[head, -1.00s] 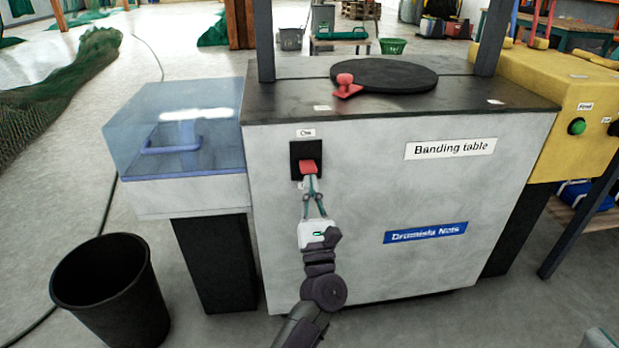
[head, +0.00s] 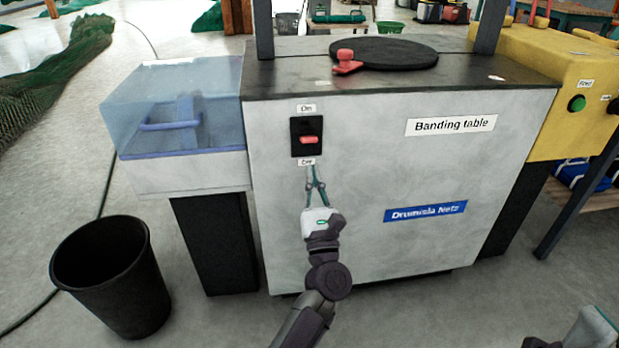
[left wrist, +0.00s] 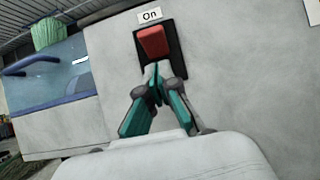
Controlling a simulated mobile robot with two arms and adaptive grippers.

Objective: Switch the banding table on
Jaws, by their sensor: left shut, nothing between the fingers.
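The banding table (head: 350,215) is a grey cabinet with a black top and a name label. On its front is a switch with a black plate (head: 298,147) and a red lever (head: 309,140). A label "On" stands above it and "Off" below. My left gripper (head: 313,168) is shut and empty, its tips just below the switch in the head view. In the left wrist view the gripper (left wrist: 157,82) has its tips in front of the lower plate, under the red lever (left wrist: 153,41). I cannot tell if they touch the plate. Which setting the lever is in is unclear.
A clear-lidded box (head: 175,115) adjoins on the left, with a black bin (head: 110,275) on the floor. A yellow unit with a green button (head: 577,103) is on the right.

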